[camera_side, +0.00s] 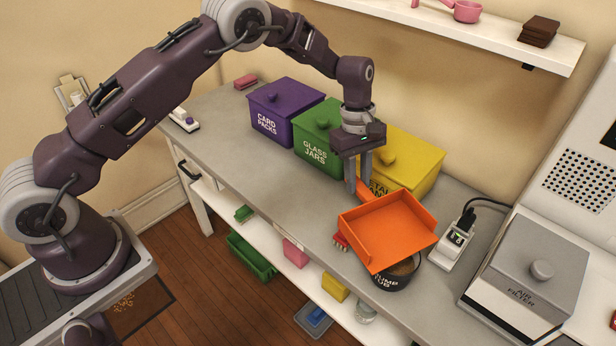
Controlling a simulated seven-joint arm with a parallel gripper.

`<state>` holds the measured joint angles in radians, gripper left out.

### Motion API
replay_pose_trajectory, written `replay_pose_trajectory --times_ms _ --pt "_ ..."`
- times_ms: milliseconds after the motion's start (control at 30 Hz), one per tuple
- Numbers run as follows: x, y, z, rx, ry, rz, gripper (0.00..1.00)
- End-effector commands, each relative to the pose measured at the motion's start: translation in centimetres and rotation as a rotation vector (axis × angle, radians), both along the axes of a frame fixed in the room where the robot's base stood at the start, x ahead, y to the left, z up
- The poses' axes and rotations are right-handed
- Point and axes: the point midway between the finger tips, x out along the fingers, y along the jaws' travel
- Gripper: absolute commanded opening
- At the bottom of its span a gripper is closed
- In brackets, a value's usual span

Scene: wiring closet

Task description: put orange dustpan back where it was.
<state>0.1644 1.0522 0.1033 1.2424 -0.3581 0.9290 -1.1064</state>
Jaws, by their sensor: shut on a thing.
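The orange dustpan (388,229) is in the right middle of the side view, with its open tray facing up and tilted. My gripper (358,184) is shut on the dustpan's handle, at the upper left of the tray. The tray covers part of a dark round tub (398,277) with white lettering. I cannot tell whether the pan touches the tub. The fingers and pan also hide part of the yellow bin's front.
Purple (284,108), green (318,138) and yellow (413,163) lidded bins line the back of the grey counter (270,178). A white plugged-in device (453,246) and a grey air filter box (528,262) stand at right. The counter's left front is clear.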

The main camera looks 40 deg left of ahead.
Motion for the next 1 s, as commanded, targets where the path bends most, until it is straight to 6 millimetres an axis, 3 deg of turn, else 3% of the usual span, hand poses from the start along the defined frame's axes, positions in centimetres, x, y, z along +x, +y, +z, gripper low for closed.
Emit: replay_pose_trajectory --times_ms 300,567,767,867,1000 --pt "0.1 0.0 5.0 0.0 -0.004 0.0 0.0" --pt "0.3 5.5 4.9 -0.002 0.004 0.089 0.0" --pt "-0.3 12.6 4.9 -0.005 0.005 0.206 0.0" --pt "-1.4 17.7 4.8 -0.006 0.006 0.297 0.0" --pt "-4.9 26.3 4.8 -0.008 0.005 0.466 0.0"
